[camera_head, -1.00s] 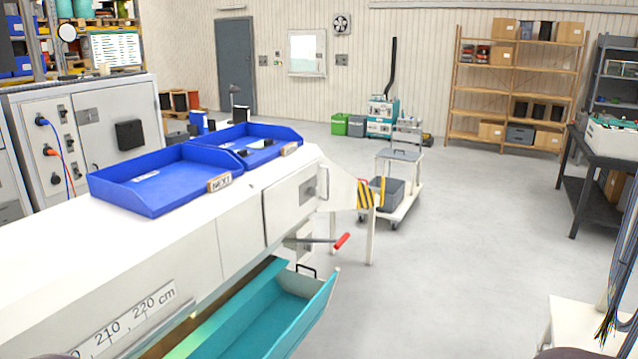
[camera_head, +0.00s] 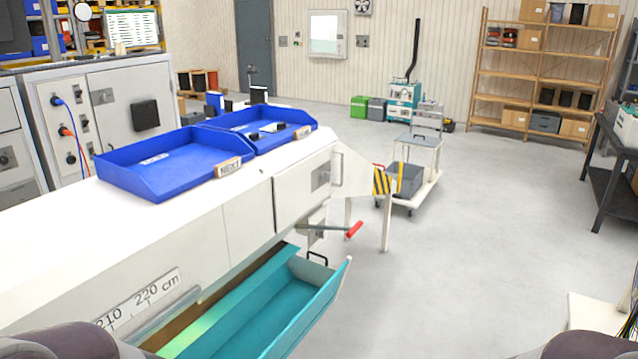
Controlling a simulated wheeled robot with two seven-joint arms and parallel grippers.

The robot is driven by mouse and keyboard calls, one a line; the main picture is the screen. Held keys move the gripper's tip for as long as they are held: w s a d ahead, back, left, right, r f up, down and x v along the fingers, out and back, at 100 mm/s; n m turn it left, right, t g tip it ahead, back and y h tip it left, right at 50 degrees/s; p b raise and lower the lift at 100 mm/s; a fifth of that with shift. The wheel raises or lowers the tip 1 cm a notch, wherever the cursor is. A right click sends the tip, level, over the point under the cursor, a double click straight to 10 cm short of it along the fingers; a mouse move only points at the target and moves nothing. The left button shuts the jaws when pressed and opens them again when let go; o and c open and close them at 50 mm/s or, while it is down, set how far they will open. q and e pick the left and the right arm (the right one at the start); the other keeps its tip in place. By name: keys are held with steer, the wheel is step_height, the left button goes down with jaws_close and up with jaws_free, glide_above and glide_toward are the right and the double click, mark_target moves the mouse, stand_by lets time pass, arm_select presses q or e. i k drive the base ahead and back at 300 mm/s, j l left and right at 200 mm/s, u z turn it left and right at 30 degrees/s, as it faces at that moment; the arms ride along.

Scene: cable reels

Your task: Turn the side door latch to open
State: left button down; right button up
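The long white machine (camera_head: 170,235) runs from the left toward the middle of the view. At its far end is a closed-looking side door panel (camera_head: 290,200) with a square grey latch plate (camera_head: 320,178) on it. A slim upright handle (camera_head: 338,170) stands close to the right of the latch plate. The latch is small here, and I cannot tell its exact turn. Rounded dark parts of my arms show at the bottom edge. Neither gripper is in view.
A crank with a red grip (camera_head: 355,229) sticks out below the door. An open teal drawer (camera_head: 310,300) juts out under the machine. Blue trays (camera_head: 175,180) sit on top.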

mark_target(325, 175)
steer(key=i+l, duration=0.35)
steer(key=i+l+u, duration=0.1)
steer(key=i+l, duration=0.55)
steer(key=l, duration=0.2)
steer(key=i+l+u, duration=0.1)
steer(key=i+l, duration=0.55)
steer(key=l, duration=0.2)
steer(key=i+l+u, duration=0.1)
steer(key=i+l, duration=0.5)
steer(key=l, duration=0.25)
